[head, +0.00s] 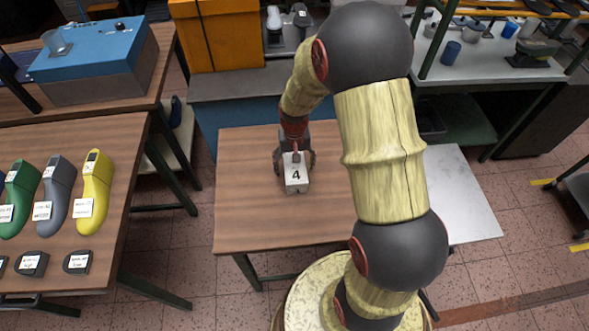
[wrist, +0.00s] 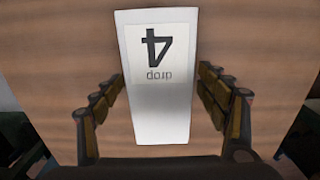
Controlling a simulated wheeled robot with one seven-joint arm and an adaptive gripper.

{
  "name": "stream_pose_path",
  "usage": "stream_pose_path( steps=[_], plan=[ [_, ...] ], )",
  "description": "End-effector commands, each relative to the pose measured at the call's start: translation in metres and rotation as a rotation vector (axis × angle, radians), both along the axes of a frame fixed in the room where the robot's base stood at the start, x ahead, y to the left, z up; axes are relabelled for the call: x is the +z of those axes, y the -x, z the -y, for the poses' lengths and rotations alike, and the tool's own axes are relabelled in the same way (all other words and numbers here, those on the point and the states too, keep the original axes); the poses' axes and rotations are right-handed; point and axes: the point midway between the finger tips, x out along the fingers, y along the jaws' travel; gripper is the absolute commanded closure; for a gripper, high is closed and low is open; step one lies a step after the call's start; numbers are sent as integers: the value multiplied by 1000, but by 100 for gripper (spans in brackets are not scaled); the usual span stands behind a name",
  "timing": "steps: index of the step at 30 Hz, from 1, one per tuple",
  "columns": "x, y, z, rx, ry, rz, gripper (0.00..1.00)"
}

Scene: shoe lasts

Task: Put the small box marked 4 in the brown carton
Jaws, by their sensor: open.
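The small white box marked 4 (head: 296,181) stands on the brown wooden table (head: 245,215), near its middle. In the wrist view the box (wrist: 157,75) lies between the fingers, with its 4 upside down. My gripper (head: 295,163) is open above the box. In the wrist view one finger of my gripper (wrist: 162,92) is on each side of the box, with a gap showing on both sides. I make out no brown carton in either view.
An orange box (head: 218,35) stands behind. A white surface (head: 460,200) adjoins at the right. The wooden table is bare around the box.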

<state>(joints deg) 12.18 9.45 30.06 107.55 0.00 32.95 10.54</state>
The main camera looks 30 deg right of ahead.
Motion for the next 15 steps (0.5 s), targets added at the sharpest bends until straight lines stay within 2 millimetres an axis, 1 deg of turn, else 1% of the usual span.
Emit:
stream_pose_path(
  steps=[2, 15],
  plan=[
    [0, 0, 0, 0, 0, 0, 27],
    [0, 0, 0, 0, 0, 0, 52]
  ],
)
